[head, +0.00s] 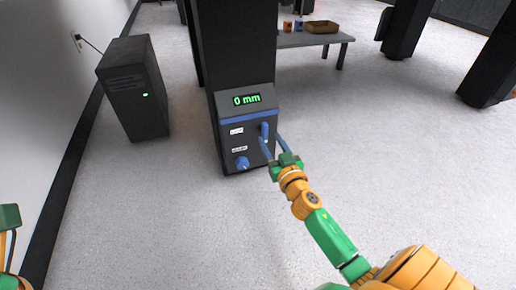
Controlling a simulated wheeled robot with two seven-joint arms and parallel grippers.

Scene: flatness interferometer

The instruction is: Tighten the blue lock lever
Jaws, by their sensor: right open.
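The blue lock lever (265,129) stands upright on the right part of the dark instrument panel's front. My right gripper (274,146) is just below and in front of it, with its two fingers apart and pointing up toward the panel. One finger is close below the lever and the other is to its right. I cannot tell whether either finger touches it. Nothing shows between the fingers. Part of my left arm shows at the left edge, but its gripper fingers do not.
The panel (231,142) has a green display (246,99) reading 0 mm and a blue knob (242,163) at lower left. A dark computer tower (137,90) stands to the left by the wall. A table (310,39) with a brown tray (322,27) is behind.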

